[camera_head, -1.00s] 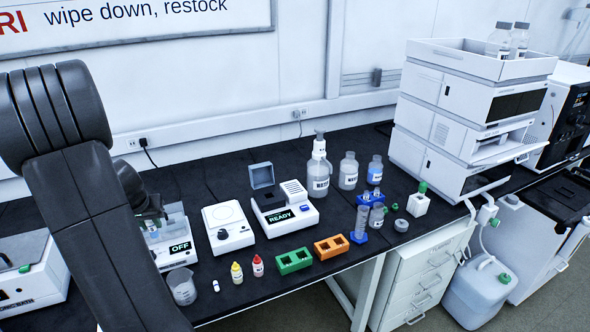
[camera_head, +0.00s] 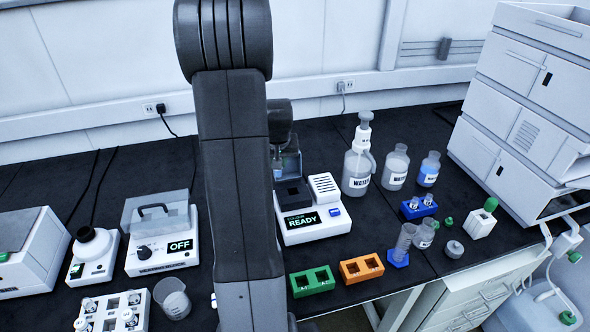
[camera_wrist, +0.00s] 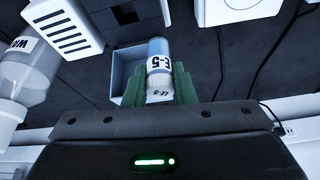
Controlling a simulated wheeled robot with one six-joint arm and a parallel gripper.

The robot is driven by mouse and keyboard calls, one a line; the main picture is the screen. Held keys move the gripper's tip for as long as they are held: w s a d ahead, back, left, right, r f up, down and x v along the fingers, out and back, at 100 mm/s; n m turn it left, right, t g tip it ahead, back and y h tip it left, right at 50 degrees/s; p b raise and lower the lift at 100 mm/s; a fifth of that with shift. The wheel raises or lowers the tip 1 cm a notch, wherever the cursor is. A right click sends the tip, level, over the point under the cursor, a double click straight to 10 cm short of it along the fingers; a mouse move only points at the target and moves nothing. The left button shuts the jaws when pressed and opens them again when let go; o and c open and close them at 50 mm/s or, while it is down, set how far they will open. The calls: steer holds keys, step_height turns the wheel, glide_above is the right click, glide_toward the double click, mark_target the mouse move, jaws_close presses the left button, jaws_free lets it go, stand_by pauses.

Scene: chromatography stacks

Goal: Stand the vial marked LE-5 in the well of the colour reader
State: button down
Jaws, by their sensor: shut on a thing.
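The vial marked LE-5 (camera_wrist: 158,58) is clear with a white label and a bluish section at its far end. My gripper (camera_wrist: 158,82) is shut on it with green fingers. The colour reader (camera_head: 322,224) is white, with a lit READY screen, a dark well block and a raised grey-blue lid (camera_head: 291,163). In the wrist view the lid (camera_wrist: 120,78) lies behind and beside the vial, and the reader's slotted housing (camera_wrist: 62,38) is at upper left. The vial is apart from the well. In the head view my arm hides most of the gripper and the vial.
A green rack (camera_head: 311,281) and an orange rack (camera_head: 361,267) lie in front. An instrument marked OFF (camera_head: 160,238) stands left of my arm. Bare black bench shows at back left.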

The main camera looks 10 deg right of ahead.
steer(key=shift+n, duration=0.5)
steer(key=shift+s+d+f+b, duration=0.25)
steer(key=shift+d+f+b, duration=0.4)
steer(key=shift+f, duration=0.25)
steer(key=shift+s+d+f+b, duration=0.2)
steer(key=shift+d+f+b, duration=0.2)
steer(key=shift+d+f, duration=0.5)
steer(key=shift+s+d+f+b, duration=0.25)
steer(key=shift+d+f+b, duration=0.35)
steer(key=shift+f, duration=0.35)
steer(key=shift+f+b, duration=0.2)
steer(key=shift+b, duration=0.25)
steer(key=shift+f+b, duration=0.9)
steer(key=shift+f, duration=0.2)
steer(key=shift+f, duration=0.1)
steer(key=shift+f+b, duration=0.45)
steer(key=shift+b, duration=0.05)
steer(key=shift+s, duration=0.15)
steer(key=shift+f, duration=0.1)
